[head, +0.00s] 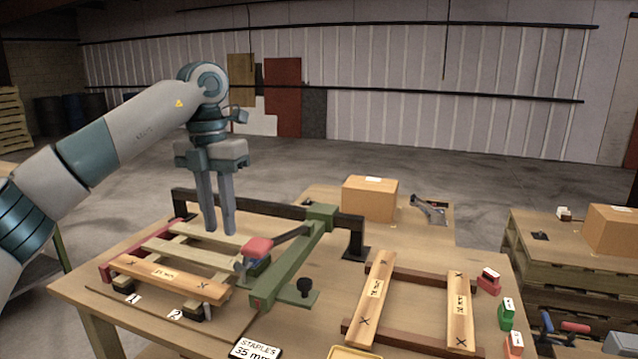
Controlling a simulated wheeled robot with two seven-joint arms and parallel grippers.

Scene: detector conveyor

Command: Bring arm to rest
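My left arm comes in from the left and its gripper (216,231) points straight down over the slatted wooden frame (183,256) on the table (270,341). Its two long grey fingers stand apart with a narrow gap and nothing shows between them. The fingertips overlap the frame's rear slats in the picture; I cannot tell whether they touch. My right gripper is not in view.
A black rail (270,211) runs behind the frame. A cardboard box (369,198) stands behind. A black knob (305,285) sticks up by the green bar.

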